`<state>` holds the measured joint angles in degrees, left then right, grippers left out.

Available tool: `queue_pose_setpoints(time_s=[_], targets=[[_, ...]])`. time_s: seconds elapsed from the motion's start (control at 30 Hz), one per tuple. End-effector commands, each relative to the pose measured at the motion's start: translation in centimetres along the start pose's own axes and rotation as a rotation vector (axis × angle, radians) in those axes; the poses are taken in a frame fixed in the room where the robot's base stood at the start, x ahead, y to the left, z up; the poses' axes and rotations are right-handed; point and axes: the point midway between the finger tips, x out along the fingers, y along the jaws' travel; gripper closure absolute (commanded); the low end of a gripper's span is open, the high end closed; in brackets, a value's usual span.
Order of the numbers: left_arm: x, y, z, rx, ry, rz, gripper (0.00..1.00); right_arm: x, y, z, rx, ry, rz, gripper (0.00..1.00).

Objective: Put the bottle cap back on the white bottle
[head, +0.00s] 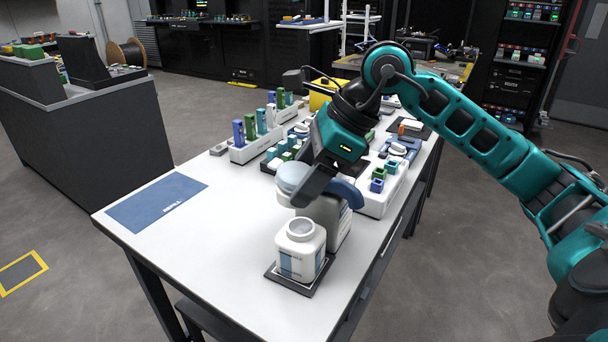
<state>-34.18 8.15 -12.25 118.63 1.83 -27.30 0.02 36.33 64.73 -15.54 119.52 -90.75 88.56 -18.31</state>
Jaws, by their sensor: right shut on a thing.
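The white bottle (300,249) stands upright with its round neck open at the top. It has a pale label with blue marks. It rests on a small dark tray (290,285) at the front right part of the table. My right gripper (303,189) is shut on the bottle cap (292,176), a pale blue-white round piece. It holds the cap in the air, above and a little behind the bottle's neck, apart from it. A dark finger covers part of the cap. My left gripper is not in view.
A grey container (333,222) stands right behind the bottle, partly hidden by my right gripper. White racks with blue and green pieces (250,145) fill the table farther back. A blue mat (157,202) lies at the left. The front left tabletop is clear.

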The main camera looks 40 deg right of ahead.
Motion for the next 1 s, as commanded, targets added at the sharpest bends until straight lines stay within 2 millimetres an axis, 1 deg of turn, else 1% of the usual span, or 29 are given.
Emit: queue_pose_setpoints(time_s=[0.27,0.47,0.73,0.83,1.0], targets=[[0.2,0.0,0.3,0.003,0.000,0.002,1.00,0.3,0.1,-0.2,-0.002,-0.010,-0.006,0.72],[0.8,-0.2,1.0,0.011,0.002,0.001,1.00,1.3,0.1,-0.9,-0.002,-0.010,-0.006,0.72],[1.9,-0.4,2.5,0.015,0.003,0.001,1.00,3.2,0.3,-2.0,-0.002,-0.010,-0.005,0.72],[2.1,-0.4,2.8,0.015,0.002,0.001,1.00,3.6,0.3,-2.2,-0.002,-0.010,-0.006,0.72],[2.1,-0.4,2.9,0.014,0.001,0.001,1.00,3.7,0.3,-2.3,-0.002,-0.011,-0.006,0.72]])
